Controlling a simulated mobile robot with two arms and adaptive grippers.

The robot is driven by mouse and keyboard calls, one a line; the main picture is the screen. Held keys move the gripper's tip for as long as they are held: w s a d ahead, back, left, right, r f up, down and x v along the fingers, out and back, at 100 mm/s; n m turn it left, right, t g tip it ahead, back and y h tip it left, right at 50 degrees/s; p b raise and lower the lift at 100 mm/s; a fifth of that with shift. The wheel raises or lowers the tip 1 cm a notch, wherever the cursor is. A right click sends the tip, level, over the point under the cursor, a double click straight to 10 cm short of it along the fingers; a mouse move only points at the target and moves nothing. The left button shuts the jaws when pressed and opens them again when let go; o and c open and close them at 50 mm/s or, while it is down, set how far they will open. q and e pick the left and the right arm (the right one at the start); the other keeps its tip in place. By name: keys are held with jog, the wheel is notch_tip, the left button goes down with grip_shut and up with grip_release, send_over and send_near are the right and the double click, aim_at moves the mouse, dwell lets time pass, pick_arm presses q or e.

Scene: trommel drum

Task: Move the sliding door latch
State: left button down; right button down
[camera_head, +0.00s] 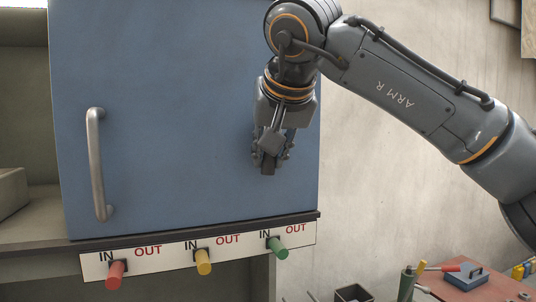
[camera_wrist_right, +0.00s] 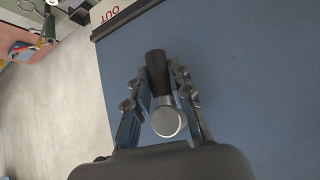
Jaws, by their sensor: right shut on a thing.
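The blue sliding door (camera_head: 180,110) fills the middle of the head view, with a grey bar handle (camera_head: 96,165) near its left edge. The latch (camera_wrist_right: 158,75) has a dark grip and a round silver end. Its dark grip points toward the door's lower edge. My right gripper (camera_head: 271,153) is at the lower right of the door, shut on the latch, with a finger on each side in the wrist view (camera_wrist_right: 158,92). In the head view the gripper hides most of the latch; only its dark tip (camera_head: 268,168) shows. My left gripper is out of view.
Below the door a white IN/OUT strip (camera_head: 148,254) carries a red knob (camera_head: 115,275), a yellow knob (camera_head: 203,262) and a green knob (camera_head: 278,249). A red table (camera_head: 500,284) with a blue toolbox (camera_head: 466,277) and tools stands at the lower right.

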jog(key=shift+d+h, duration=0.1)
jog(key=shift+h, duration=0.2)
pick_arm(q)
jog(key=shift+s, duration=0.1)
pick_arm(e)
jog(key=c, duration=1.2)
grip_release()
jog(key=shift+o, duration=0.2)
jog(key=shift+d, duration=0.1)
jog(key=shift+r, duration=0.1)
jog(key=a+v, duration=0.1)
jog(key=v, duration=1.1)
jog(key=shift+s+d+f, duration=0.2)
jog(key=shift+d, duration=0.2)
